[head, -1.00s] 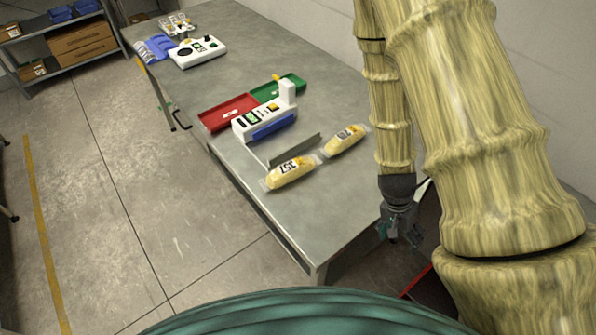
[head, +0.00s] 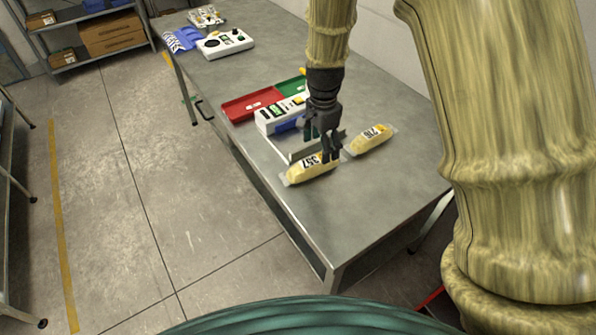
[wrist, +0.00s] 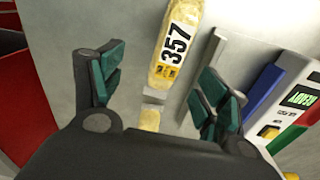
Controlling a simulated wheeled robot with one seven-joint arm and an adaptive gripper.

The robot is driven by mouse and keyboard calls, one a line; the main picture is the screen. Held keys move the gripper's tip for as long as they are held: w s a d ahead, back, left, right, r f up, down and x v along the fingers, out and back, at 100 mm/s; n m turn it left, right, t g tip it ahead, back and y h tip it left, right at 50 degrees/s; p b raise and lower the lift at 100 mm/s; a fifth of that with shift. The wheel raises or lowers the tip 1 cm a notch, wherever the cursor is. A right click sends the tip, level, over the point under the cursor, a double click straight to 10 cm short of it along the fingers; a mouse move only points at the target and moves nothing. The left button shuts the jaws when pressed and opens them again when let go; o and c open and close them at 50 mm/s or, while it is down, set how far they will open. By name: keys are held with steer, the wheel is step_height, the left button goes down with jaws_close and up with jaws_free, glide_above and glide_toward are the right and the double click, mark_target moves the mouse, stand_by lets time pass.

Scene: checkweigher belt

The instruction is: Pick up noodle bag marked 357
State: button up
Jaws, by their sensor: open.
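The noodle bag marked 357 (head: 303,170) is a yellow pack with clear ends, lying on the grey table (head: 350,215) near its front edge. My gripper (head: 325,158) is above this bag's right end and hides part of it. In the wrist view the bag (wrist: 175,45) lies ahead of and between my spread fingers (wrist: 160,75), with its black number and orange label facing up. The fingers are open and hold nothing. A second yellow bag (head: 371,139) lies to the right; its number is small and seems to read 216.
A low metal rail (wrist: 208,70) runs alongside the bags. Behind it stands a white checkweigher (wrist: 298,95) with a READY display. Red (head: 250,104) and green (head: 291,87) trays sit behind that. The table's near right part is clear.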

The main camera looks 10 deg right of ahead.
mark_target(313, 160)
steer(key=shift+w+a+r, duration=0.45)
steer(key=shift+w+a, duration=0.2)
steer(key=shift+a, duration=0.2)
step_height(313, 160, down, 4)
steer(key=shift+w+r+p, duration=0.1)
steer(key=shift+p, duration=0.4)
steer(key=shift+s+d+f+p, duration=0.15)
steer(key=shift+f+p, duration=0.65)
steer(key=shift+f, duration=0.95)
steer(key=shift+f+p, duration=0.45)
steer(key=shift+f, duration=1.1)
steer(key=shift+c, duration=0.2)
steer(key=c, duration=1.3)
steer(key=shift+o, duration=0.2)
steer(key=shift+r, duration=0.1)
